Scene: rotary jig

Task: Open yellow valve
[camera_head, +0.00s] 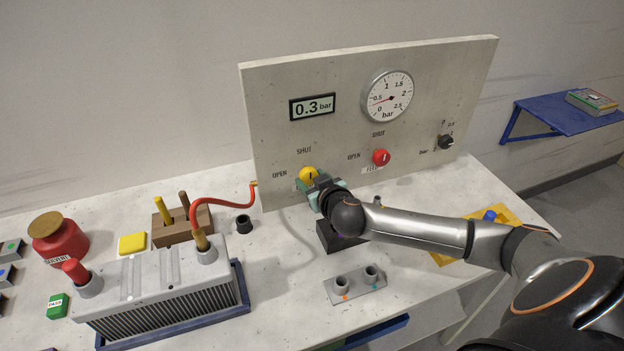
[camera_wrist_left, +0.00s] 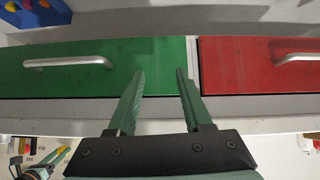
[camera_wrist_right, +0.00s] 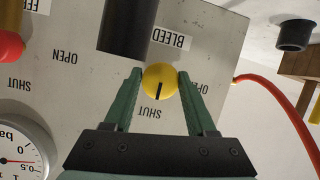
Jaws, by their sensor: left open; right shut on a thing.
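The yellow valve (camera_head: 308,174) is a round knob low on the grey panel (camera_head: 270,110), between OPEN and SHUT labels. My right gripper (camera_head: 312,186) is shut on it. In the right wrist view, the green fingers hold the yellow knob (camera_wrist_right: 160,80) from both sides, and its black line points to SHUT. A BLEED label is partly visible beside it. My left gripper (camera_wrist_left: 159,76) is open and empty, in front of a green drawer (camera_wrist_left: 100,62) and a red drawer (camera_wrist_left: 255,65); it is outside the head view.
A red knob (camera_head: 381,157), a black knob (camera_head: 446,142), a dial gauge (camera_head: 387,95) and a display (camera_head: 312,107) reading 0.3 bar are on the panel. A red hose (camera_head: 222,200) runs to the grey finned block (camera_head: 165,290). A grey two-socket block (camera_head: 357,284) lies in front.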

